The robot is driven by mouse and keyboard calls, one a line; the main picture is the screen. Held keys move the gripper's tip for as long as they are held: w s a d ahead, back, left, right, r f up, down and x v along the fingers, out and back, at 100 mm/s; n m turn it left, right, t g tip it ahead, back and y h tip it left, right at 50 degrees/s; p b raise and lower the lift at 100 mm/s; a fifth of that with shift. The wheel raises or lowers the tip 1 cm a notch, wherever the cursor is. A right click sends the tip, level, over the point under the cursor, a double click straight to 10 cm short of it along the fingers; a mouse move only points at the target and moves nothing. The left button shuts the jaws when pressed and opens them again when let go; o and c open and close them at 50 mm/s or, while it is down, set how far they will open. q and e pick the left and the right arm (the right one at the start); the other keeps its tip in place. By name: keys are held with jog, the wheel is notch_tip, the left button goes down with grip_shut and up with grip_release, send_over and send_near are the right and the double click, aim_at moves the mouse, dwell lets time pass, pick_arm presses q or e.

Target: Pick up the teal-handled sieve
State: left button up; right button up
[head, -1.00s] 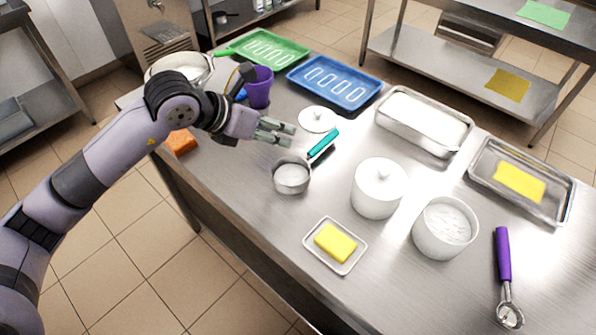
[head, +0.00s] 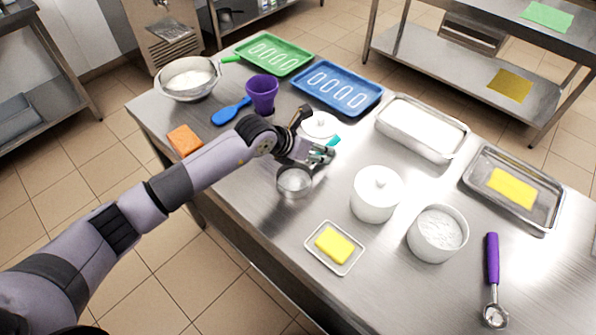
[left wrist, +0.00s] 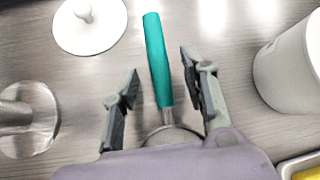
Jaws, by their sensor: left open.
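The teal-handled sieve lies on the steel table. Its round metal bowl (head: 294,181) shows in the head view just below my left gripper (head: 322,155), which covers most of the handle. In the left wrist view the teal handle (left wrist: 157,60) points away between the two fingers of my left gripper (left wrist: 158,88). The gripper is open, with a gap on each side of the handle. Part of the sieve's bowl shows at the bottom of that view, cut off by the gripper body. My right gripper is in neither view.
A white lid (left wrist: 90,25) lies left of the handle. A white lidded jar (head: 376,195) stands to the right. A small dish (head: 347,262) with a yellow block is in front. A purple cup (head: 262,95) and blue tray (head: 337,88) stand behind.

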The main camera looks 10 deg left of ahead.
pick_arm(q)
jog(key=shift+x, duration=1.05)
jog(key=shift+r, duration=0.1)
jog(key=shift+c, duration=0.5)
grip_shut()
